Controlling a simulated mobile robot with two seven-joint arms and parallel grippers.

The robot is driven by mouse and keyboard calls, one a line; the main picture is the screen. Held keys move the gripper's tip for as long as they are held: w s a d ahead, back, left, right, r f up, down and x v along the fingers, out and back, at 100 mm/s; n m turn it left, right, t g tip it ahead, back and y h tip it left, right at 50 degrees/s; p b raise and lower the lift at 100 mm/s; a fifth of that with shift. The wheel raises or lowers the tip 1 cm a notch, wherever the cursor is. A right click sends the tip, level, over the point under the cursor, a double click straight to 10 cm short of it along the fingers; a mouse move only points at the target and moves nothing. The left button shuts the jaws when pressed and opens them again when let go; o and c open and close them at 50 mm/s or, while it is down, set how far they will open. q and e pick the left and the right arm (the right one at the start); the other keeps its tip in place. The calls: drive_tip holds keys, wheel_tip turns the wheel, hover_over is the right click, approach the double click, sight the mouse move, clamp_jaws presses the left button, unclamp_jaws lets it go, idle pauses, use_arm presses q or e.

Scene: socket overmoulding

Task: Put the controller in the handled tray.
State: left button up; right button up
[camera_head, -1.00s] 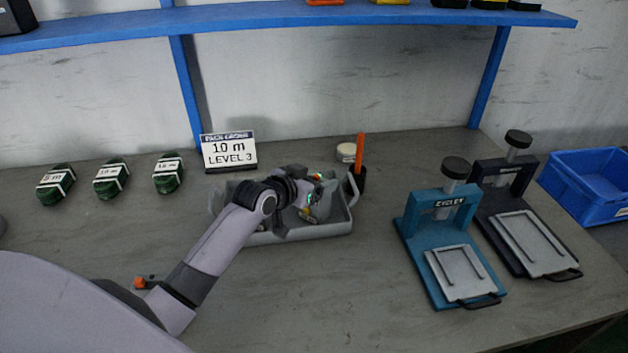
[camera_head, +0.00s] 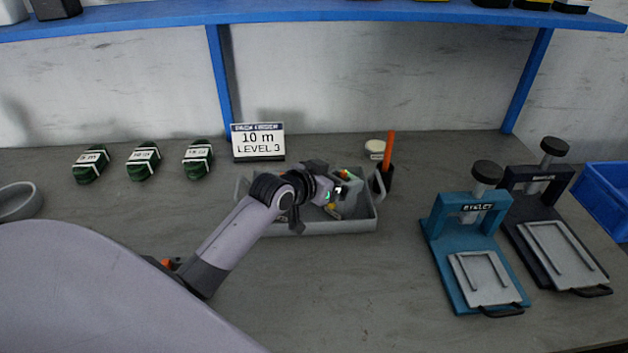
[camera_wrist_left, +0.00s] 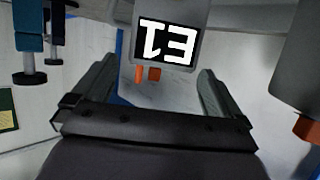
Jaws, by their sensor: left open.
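The handled grey tray (camera_head: 285,229) is on the workbench, with a raised handle at each end. The controller (camera_head: 347,186), a grey box with a screen and orange parts, is at the tray's right half; I cannot tell whether it rests on the tray floor. In the left wrist view the controller (camera_wrist_left: 167,15) shows a black screen with white characters, just beyond the fingertips. My left gripper (camera_head: 332,193) is open over the tray beside the controller; its two fingers (camera_wrist_left: 158,85) stand apart in the wrist view. My right gripper is not in view.
A sign (camera_head: 258,142) and white round container (camera_head: 375,149) are behind. A blue press (camera_head: 478,250) and dark press (camera_head: 560,240) are right. Several green coils (camera_head: 143,161) lie left.

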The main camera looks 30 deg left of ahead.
use_arm(q)
drive_tip(key=v, duration=0.9)
drive_tip(key=shift+s, duration=0.25)
